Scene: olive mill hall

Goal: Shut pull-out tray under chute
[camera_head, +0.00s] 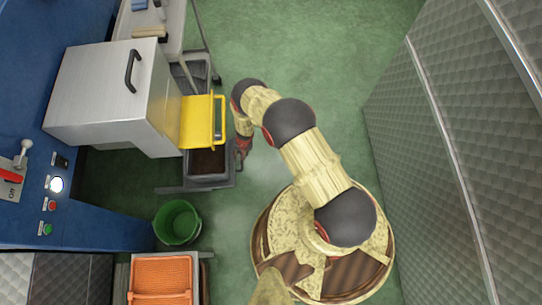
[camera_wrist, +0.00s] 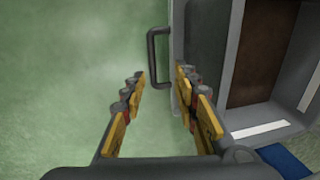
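The grey pull-out tray (camera_head: 208,181), with dark brown material inside, sticks out below a yellow part (camera_head: 197,122) that looks like the chute. In the wrist view the tray's grey wall (camera_wrist: 206,45) fills the right side. A dark handle (camera_wrist: 151,58) stands out from its front. My gripper (camera_head: 243,148) is at the tray's front side in the head view, partly hidden by my arm. In the wrist view my gripper (camera_wrist: 162,78) is open, with nothing held. The handle appears between and just beyond the fingertips; I cannot tell whether it touches them.
A green bucket (camera_head: 177,222) and an orange crate (camera_head: 160,277) are below in the head view. Quilted metal panels (camera_head: 450,140) stand at the right. Green floor (camera_head: 300,50) is clear at the top.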

